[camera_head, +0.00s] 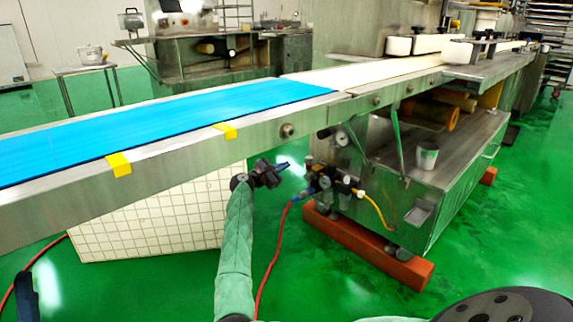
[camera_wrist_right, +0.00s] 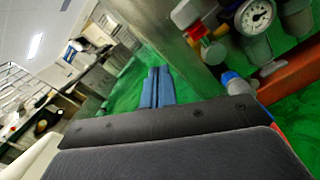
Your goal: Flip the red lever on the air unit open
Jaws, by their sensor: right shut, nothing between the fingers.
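The air unit (camera_head: 326,180) is mounted at the near end of the machine's steel base, with a gauge, dark knobs and hoses. In the right wrist view its gauge (camera_wrist_right: 256,15) is at the upper right. A small red part (camera_wrist_right: 194,34), which looks like the red lever, is left of the gauge; its exact position is unclear. My right gripper (camera_head: 282,166) is left of the air unit, apart from it. Its blue fingers (camera_wrist_right: 157,88) are together and empty. A dark piece at the lower left edge of the head view may be my left gripper (camera_head: 26,296); its jaws cannot be made out.
The conveyor (camera_head: 150,128) with a blue belt runs above and behind my right gripper. A white tiled panel (camera_head: 165,217) stands below it. An orange beam (camera_head: 365,248) lies under the machine. Green floor is clear in front.

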